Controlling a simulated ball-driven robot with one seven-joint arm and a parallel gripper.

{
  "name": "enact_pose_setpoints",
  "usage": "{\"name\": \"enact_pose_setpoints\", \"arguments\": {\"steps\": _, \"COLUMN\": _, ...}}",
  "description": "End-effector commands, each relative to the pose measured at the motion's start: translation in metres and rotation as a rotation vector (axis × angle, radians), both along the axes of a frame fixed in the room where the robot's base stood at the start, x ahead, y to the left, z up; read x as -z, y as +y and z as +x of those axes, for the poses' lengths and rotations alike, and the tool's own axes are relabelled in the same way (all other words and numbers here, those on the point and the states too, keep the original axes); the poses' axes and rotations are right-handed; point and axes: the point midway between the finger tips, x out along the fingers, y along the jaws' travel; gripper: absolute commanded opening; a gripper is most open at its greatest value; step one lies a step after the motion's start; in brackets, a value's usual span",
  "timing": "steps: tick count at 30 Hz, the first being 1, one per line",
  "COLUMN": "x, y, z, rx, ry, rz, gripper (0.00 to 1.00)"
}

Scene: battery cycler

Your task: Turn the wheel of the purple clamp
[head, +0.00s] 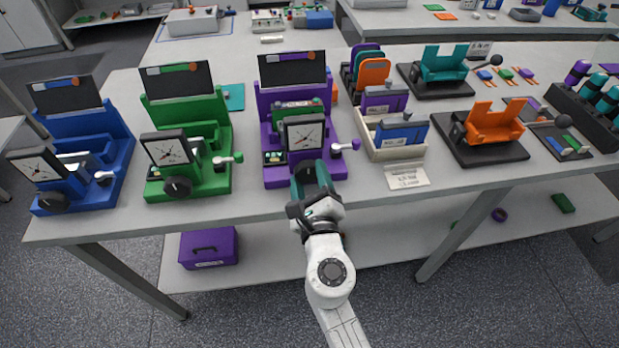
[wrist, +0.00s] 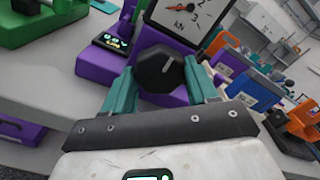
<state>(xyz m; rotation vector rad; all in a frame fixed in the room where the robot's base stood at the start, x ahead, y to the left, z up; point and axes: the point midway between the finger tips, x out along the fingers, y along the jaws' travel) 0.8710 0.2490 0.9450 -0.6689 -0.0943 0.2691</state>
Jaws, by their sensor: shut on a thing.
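The dial, marked kN, also shows in the wrist view (wrist: 187,14). Its dark faceted wheel (wrist: 160,69) sits below the dial. My gripper (head: 312,172) reaches the clamp from the front, and its teal fingers are shut on the wheel, one on each side. A lever with a purple knob (head: 355,144) is at the clamp's right side.
A green clamp (head: 215,110) and a blue clamp (head: 110,125) stand to the left. A cream bin (head: 397,153) with purple and blue blocks is close on the right. An orange fixture (head: 495,122) stands farther right.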

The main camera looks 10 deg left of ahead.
Motion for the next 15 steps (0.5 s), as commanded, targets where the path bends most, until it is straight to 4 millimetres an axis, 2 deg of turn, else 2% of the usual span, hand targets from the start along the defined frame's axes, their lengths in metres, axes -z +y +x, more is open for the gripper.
{"name": "enact_pose_setpoints", "arguments": {"steps": 1, "x": 0.0003, "y": 0.0002, "z": -0.0002, "rx": -0.001, "ry": 0.001, "rz": 0.000, "gripper": 0.40}}
{"name": "enact_pose_setpoints", "arguments": {"steps": 5, "x": 0.0004, "y": 0.0003, "z": -0.0003, "rx": -0.001, "ry": 0.001, "rz": 0.000, "gripper": 0.28}}
{"name": "enact_pose_setpoints", "arguments": {"steps": 15, "x": 0.0009, "y": 0.0000, "z": -0.0002, "rx": 0.000, "ry": 0.017, "rz": 0.052, "gripper": 0.28}}
